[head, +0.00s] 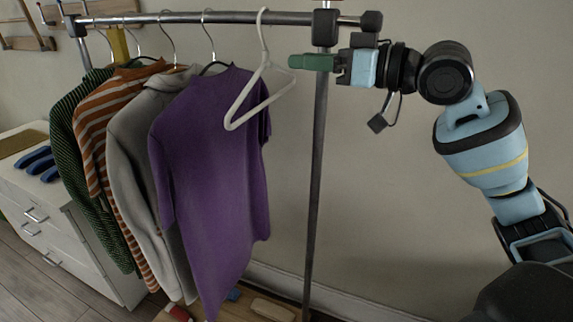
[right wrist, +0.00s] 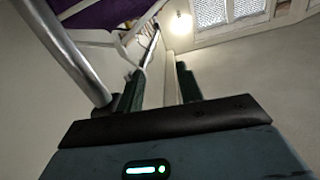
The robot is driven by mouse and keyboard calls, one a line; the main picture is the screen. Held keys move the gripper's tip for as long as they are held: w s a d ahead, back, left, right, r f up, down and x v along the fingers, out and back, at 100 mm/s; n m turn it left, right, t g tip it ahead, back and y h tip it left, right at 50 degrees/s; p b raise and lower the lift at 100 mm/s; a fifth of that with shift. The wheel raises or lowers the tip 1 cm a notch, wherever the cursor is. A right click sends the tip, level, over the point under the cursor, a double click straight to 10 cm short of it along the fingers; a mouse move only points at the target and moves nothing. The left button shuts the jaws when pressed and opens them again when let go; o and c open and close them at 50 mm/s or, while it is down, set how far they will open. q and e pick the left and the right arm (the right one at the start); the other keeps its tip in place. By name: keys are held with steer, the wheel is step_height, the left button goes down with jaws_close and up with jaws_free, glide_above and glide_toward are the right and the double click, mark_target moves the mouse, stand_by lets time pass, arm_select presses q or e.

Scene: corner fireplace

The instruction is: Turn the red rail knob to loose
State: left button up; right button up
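I cannot make out a red knob in either view. The metal clothes rail (head: 170,19) runs across the top of the head view to a dark joint block (head: 325,27) on an upright post (head: 318,170). My right gripper (head: 293,61), with green fingers, points left just below this block, across or close to the post. In the right wrist view its fingers (right wrist: 160,85) stand apart; I see nothing clearly gripped. The fingertips are near a white empty hanger (head: 260,90); I cannot tell whether they touch. My left gripper is out of view.
A purple shirt (head: 215,150), a grey top (head: 140,140), an orange striped shirt (head: 100,120) and a dark green striped one hang to the left. A white drawer unit (head: 70,230) stands at the left. A wooden piece lies low by the post. Bare wall is at the right.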

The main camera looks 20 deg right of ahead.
steer(key=w+a+f+m+h, duration=0.1)
steer(key=w+f, duration=0.1)
steer(key=f, duration=0.8)
steer(key=w+f+m+h, duration=0.1)
steer(key=w+f, duration=0.1)
steer(key=f, duration=0.9)
steer(key=shift+w+a+f+m, duration=0.25)
steer(key=shift+a+m, duration=0.05)
steer(key=shift+a, duration=0.1)
